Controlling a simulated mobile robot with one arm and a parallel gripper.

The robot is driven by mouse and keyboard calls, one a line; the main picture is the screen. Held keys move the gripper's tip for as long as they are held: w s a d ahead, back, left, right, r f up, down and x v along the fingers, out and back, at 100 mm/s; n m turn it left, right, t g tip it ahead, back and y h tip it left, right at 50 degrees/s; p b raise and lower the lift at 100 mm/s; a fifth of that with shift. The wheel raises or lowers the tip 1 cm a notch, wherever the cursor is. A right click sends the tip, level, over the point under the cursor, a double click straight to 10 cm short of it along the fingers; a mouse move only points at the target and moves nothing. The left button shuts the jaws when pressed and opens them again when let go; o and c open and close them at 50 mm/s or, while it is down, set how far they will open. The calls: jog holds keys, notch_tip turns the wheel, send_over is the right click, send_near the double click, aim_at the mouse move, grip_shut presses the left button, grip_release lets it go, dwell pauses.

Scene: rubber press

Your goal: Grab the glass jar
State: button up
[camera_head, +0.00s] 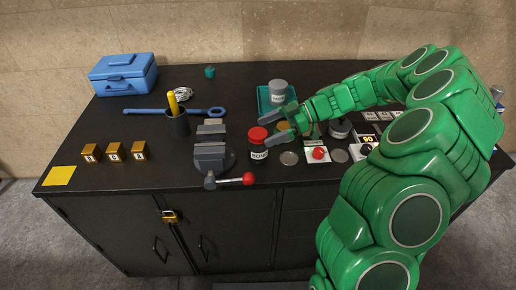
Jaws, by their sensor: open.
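A jar with a red lid and a pale label (258,148) stands upright on the dark bench, just right of the vise; it looks most like the glass jar. My gripper (265,130) reaches in from the right, with its two grey fingers apart and pointing left at this jar. The fingertips overlap or border the lid's upper right side in the picture. I cannot tell whether they touch it or are above it. Nothing shows held between the fingers. A grey labelled jar (278,94) stands in a teal tray (264,108) behind the gripper.
The grey vise (210,148) with its red-knobbed handle stands close left of the red-lidded jar. A dark cup (177,124), blue wrench (150,112) and blue toolbox (124,75) are farther left.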

aim_at(261, 133)
jog(key=shift+x, duration=3)
grip_shut()
